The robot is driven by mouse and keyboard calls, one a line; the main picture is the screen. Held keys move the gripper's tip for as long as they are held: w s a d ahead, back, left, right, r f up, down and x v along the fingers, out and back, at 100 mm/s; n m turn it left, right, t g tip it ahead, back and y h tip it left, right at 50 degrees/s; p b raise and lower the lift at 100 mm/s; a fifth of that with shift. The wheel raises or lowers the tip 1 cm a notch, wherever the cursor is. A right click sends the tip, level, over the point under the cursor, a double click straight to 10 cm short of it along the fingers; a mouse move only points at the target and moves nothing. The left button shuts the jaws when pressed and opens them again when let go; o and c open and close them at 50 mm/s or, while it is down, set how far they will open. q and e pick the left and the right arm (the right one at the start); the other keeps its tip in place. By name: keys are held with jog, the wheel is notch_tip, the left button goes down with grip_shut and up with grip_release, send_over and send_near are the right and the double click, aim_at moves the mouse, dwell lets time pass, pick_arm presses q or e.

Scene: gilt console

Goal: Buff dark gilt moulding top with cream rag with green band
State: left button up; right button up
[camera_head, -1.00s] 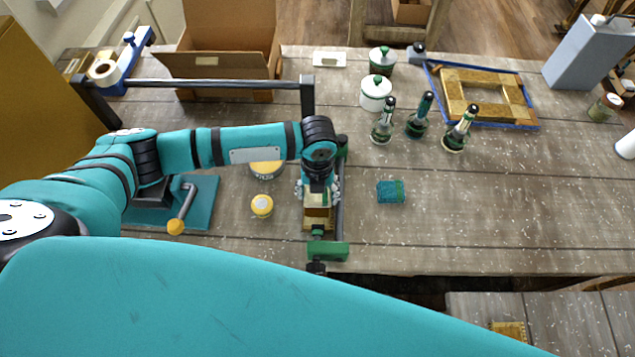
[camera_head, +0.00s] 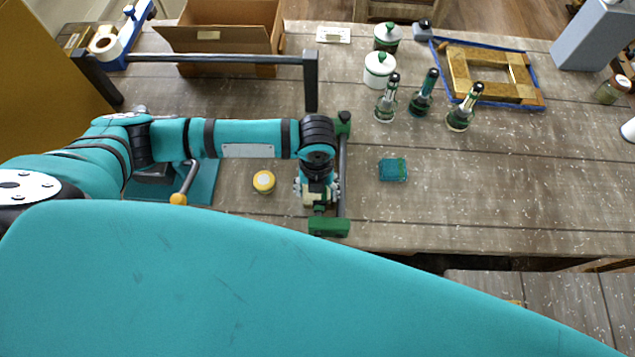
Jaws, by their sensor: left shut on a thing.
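My left gripper (camera_head: 317,197) points down over a clamp with green jaws (camera_head: 329,227), close to its near jaw. It is shut on a small cream thing, the cream rag (camera_head: 310,199), which shows only in part between and below the fingers. Its green band cannot be made out. The gilt moulding in the clamp is almost wholly hidden under the gripper and rag, so I cannot tell whether the rag touches its top. My right gripper is not in view.
Several dark-necked bottles (camera_head: 421,99), white pots (camera_head: 379,70) and a gilt frame (camera_head: 458,72) stand behind. The bench right of the teal block is clear.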

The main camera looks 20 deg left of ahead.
pick_arm(q)
jog(key=shift+w+a+r, duration=0.1)
jog(key=shift+w+r, duration=0.05)
jog(key=shift+r, duration=2.85)
jog(key=shift+r, duration=1.5)
